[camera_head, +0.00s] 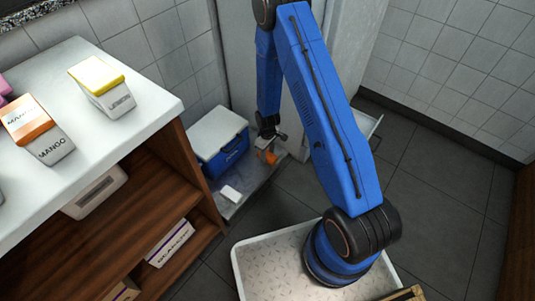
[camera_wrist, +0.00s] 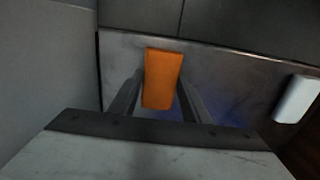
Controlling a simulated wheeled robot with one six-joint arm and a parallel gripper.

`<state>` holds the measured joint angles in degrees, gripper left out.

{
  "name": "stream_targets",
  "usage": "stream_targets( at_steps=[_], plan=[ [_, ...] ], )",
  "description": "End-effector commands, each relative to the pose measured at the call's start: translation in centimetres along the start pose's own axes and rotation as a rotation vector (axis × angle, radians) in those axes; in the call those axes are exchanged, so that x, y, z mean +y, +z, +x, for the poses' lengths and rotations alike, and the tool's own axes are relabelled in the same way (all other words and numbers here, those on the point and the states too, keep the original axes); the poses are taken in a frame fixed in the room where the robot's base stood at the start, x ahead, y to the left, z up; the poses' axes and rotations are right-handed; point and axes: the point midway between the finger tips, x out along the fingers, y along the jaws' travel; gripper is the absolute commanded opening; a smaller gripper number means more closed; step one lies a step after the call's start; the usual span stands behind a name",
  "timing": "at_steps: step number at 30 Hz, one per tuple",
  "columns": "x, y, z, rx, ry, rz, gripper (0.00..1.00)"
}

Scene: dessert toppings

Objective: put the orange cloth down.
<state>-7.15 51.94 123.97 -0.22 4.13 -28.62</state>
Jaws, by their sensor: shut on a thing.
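The orange cloth (camera_head: 271,158) hangs at the end of my arm in the head view, close to the blue cooler with a white lid. In the wrist view the orange cloth (camera_wrist: 163,78) is a small folded block between the two fingers. My gripper (camera_wrist: 158,95) is shut on it. In the head view my gripper (camera_head: 267,143) is small and partly dark. The cloth is over a grey metal surface (camera_wrist: 220,68); I cannot tell whether it touches that surface.
The blue cooler (camera_head: 219,140) stands just left of my gripper. A small white block (camera_head: 231,194) lies on the low grey surface (camera_head: 256,183). At left is a wooden shelf unit with a white top (camera_head: 150,95), holding mango (camera_head: 57,150) and yellow-lidded (camera_head: 112,99) containers.

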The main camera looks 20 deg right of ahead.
Motion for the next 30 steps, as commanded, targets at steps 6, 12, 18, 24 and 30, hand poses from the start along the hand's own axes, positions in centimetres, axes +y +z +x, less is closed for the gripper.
stream_targets(
  at_steps=[6,12,18,24,30],
  plan=[
    [0.0,0.0,0.2,0.0,0.0,0.0,0.19],
    [0.0,0.0,0.2,0.0,0.0,0.0,0.62],
    [0.0,0.0,0.2,0.0,0.0,0.0,0.62],
    [0.1,-0.1,-1.0,0.003,0.002,0.0,0.62],
    [0.1,-0.1,-3.9,0.003,0.002,0.0,0.62]
  ],
)
